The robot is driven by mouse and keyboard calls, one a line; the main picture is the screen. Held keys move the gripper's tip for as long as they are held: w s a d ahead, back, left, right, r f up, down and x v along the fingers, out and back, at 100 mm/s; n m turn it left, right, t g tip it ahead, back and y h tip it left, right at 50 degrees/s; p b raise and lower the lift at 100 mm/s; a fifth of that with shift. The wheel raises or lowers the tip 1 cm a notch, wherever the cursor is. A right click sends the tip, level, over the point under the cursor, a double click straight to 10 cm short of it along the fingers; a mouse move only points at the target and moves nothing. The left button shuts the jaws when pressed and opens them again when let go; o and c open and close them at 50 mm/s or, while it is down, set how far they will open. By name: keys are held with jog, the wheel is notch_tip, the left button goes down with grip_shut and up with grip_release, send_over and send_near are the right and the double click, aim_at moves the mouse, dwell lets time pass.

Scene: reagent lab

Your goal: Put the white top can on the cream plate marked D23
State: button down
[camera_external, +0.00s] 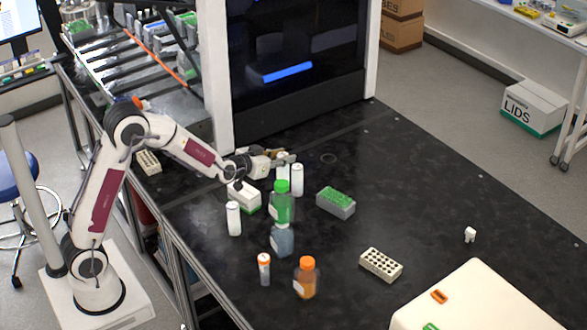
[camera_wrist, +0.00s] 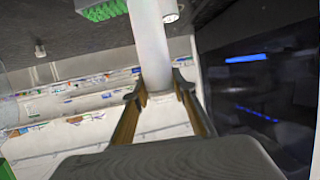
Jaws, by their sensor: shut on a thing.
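My gripper (camera_external: 287,157) is at the back middle of the black bench, its fingers closed around a white can (camera_external: 283,175). In the wrist view the can (camera_wrist: 150,45) runs up from between the two fingers (camera_wrist: 158,98). The gripper hides the can's top in the outside view, and I cannot tell whether its base touches the bench. A second white can (camera_external: 297,180) stands close on its right, and a third (camera_external: 234,218) stands forward left. A cream plate with dark holes (camera_external: 380,264) lies front right; another (camera_external: 148,162) is at the far left. I cannot read D23 on either.
Green-capped (camera_external: 281,202), blue (camera_external: 282,240) and orange-capped (camera_external: 306,278) bottles and a small orange-topped tube (camera_external: 264,269) stand forward of the gripper. A white box (camera_external: 243,197) and a grey rack with green top (camera_external: 336,202) flank them.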

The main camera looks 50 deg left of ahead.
notch_tip(320, 180, up, 11)
jog(key=w+d+m+h, duration=0.1)
jog(key=w+d, duration=0.3)
jog(key=d, duration=0.4)
jog(key=w+d+m+h, duration=0.15)
jog(key=w+d, duration=0.25)
jog(key=d, duration=0.5)
jog(key=w+d+m+h, duration=0.2)
jog(key=d+m+h, duration=0.15)
jog(key=d, duration=1.45)
notch_tip(320, 180, down, 10)
jog(key=n, duration=0.1)
jog(key=shift+f, duration=0.2)
notch_tip(320, 180, down, 6)
dwell(0.5)
jog(key=shift+f, duration=0.2)
jog(key=shift+f, duration=1.75)
